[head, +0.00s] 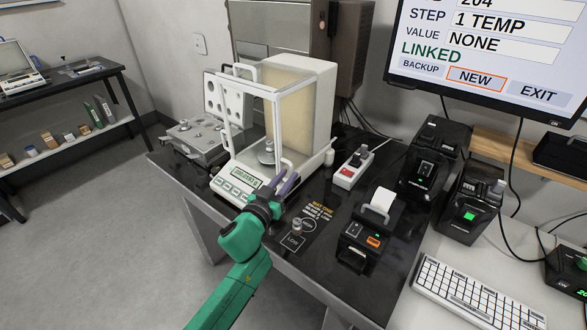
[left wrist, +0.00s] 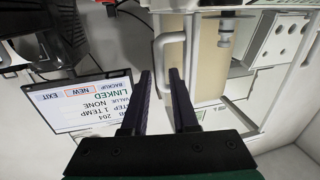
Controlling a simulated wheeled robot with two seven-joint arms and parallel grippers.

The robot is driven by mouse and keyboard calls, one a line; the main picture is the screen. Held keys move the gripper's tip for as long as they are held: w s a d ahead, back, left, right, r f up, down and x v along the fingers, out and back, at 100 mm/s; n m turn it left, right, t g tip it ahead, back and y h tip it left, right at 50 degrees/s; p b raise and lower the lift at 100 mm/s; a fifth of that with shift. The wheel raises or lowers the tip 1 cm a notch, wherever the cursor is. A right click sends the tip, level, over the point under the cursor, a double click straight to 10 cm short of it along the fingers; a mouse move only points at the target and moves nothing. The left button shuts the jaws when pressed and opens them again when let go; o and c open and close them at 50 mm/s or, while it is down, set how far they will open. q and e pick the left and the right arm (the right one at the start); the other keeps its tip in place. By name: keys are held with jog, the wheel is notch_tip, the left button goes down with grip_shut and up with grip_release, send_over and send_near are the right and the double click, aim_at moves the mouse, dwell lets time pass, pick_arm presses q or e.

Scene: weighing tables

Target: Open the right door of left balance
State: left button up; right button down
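The left balance (head: 232,185) stands on the black table, with a keypad front and a glass-walled chamber (head: 298,115) framed in white. A round pan (head: 267,153) shows inside. My left gripper (head: 288,180) is at the front right corner of the balance, low by the chamber's right side. In the left wrist view its two dark fingers (left wrist: 160,75) are apart with nothing seen gripped between them. A white loop handle (left wrist: 168,36) shows just past the fingertips; I cannot tell whether they touch it. How far the right door stands open is unclear. My right gripper is not in view.
A power strip (head: 353,167) and a small printer (head: 371,228) stand right of the balance. A small weight (head: 296,227) is near the table's front. An open grey case (head: 198,138) is at the left. A monitor (head: 490,50) hangs at upper right.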

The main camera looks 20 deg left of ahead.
aim_at(290, 173)
pick_arm(q)
jog(key=shift+w+d, duration=0.15)
jog(key=shift+w, duration=0.65)
jog(key=shift+w+d, duration=0.1)
jog(key=shift+w, duration=0.7)
grip_shut()
